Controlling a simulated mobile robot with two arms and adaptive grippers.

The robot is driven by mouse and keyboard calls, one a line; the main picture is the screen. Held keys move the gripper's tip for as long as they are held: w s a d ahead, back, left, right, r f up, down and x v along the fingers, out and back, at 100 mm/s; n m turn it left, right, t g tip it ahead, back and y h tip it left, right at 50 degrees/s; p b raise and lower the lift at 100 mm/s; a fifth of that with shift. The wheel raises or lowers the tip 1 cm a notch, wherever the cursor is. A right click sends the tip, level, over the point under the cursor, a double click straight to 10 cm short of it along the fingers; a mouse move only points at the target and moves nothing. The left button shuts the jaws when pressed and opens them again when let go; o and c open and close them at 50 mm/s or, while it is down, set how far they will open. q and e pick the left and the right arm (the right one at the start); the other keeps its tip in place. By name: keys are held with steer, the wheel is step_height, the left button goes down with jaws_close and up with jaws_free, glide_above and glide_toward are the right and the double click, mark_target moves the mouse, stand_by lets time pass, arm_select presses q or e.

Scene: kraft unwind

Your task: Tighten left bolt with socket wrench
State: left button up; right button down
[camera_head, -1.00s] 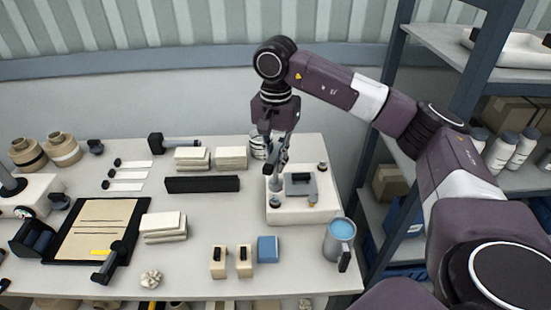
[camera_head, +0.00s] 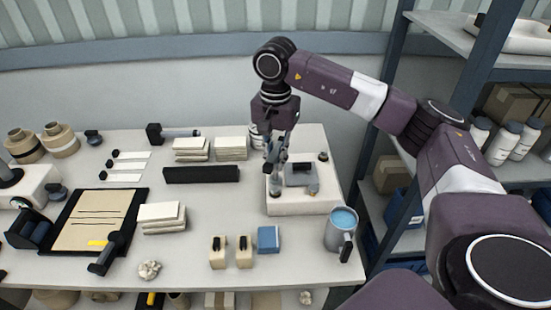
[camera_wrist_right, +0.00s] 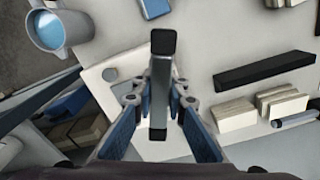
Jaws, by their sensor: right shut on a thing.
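My right gripper (camera_head: 275,172) reaches down over the left side of a white block-shaped fixture (camera_head: 310,205) at the right of the table. In the right wrist view its fingers (camera_wrist_right: 158,97) are shut on a grey, dark-ended tool, which I take to be the socket wrench (camera_wrist_right: 160,72). The wrench's lower end is at the left part of the fixture; whether it sits on the left bolt cannot be told, as the bolt is hidden. A small round bolt (camera_head: 323,157) shows at the fixture's right back. A grey part (camera_head: 302,176) lies on the fixture's top. My left gripper is not in view.
A grey mug (camera_head: 341,230) with blue contents stands just right of the fixture. A long black bar (camera_head: 201,174) and stacks of pale blocks (camera_head: 230,149) lie to the left. A blue block (camera_head: 268,239) sits in front. A shelf stands at the right.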

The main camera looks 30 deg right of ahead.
steer(key=shift+f+b, duration=0.8)
steer(key=shift+b, duration=0.15)
stand_by(1.7)
stand_by(0.4)
steer(key=shift+f+m, duration=0.1)
steer(key=shift+m, duration=1.1)
steer(key=shift+m, duration=1.1)
steer(key=shift+m, duration=1.2)
